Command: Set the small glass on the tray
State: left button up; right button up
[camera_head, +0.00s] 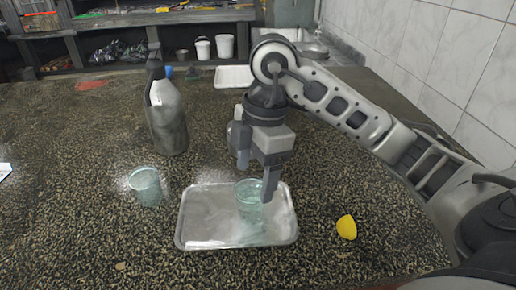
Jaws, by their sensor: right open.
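A clear, greenish small glass (247,205) stands upright on the silver metal tray (205,222), right of the tray's middle. My right gripper (256,182) is open above and at this glass, with one finger in front of its right side and the other behind its rim. I cannot tell whether a finger touches it. A second, similar glass (145,187) stands on the speckled counter left of the tray. My left gripper is not in view.
A dark grey bottle (167,118) with a blue cap stands behind the second glass. A yellow lemon piece (347,227) lies right of the tray. A white tray (233,77) lies at the back. The counter's left side is mostly clear.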

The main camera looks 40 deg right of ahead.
jog(key=r, duration=0.3)
jog(key=r+p, duration=0.1)
jog(key=r, duration=0.1)
jog(key=shift+s+d, duration=0.1)
jog(key=shift+d, duration=0.25)
